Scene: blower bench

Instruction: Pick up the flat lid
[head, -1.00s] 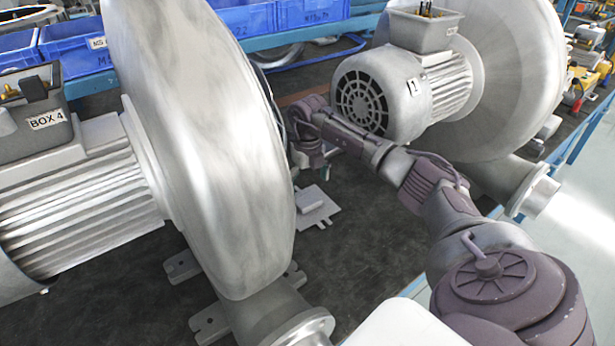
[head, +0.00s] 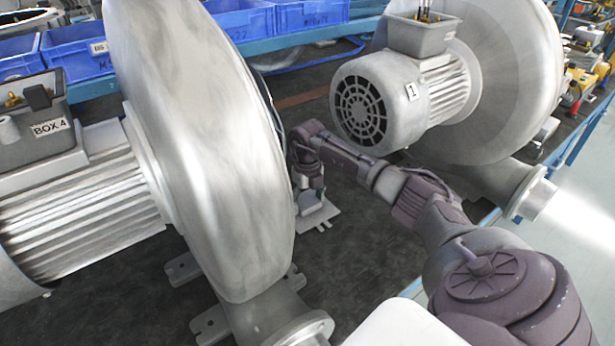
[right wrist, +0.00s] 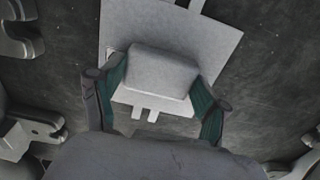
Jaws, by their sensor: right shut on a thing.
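The flat lid (head: 326,216) is a pale grey plate with a raised block on top. It lies on the dark bench between the two blowers. It also shows in the right wrist view (right wrist: 205,38), with narrow tabs at two edges. My right gripper (head: 311,198) is down at the lid from above. In the right wrist view, its green-padded fingers (right wrist: 160,76) are shut on the block, one on each side. The plate appears to rest on the bench. The near blower and my gripper hide part of it in the head view. My left gripper is not in view.
A large blower (head: 200,130) stands close on the left, its feet beside the lid. Another blower with a motor (head: 385,100) stands behind my right arm. Blue bins (head: 75,55) line the back. Bare dark bench (head: 350,240) lies right of the lid.

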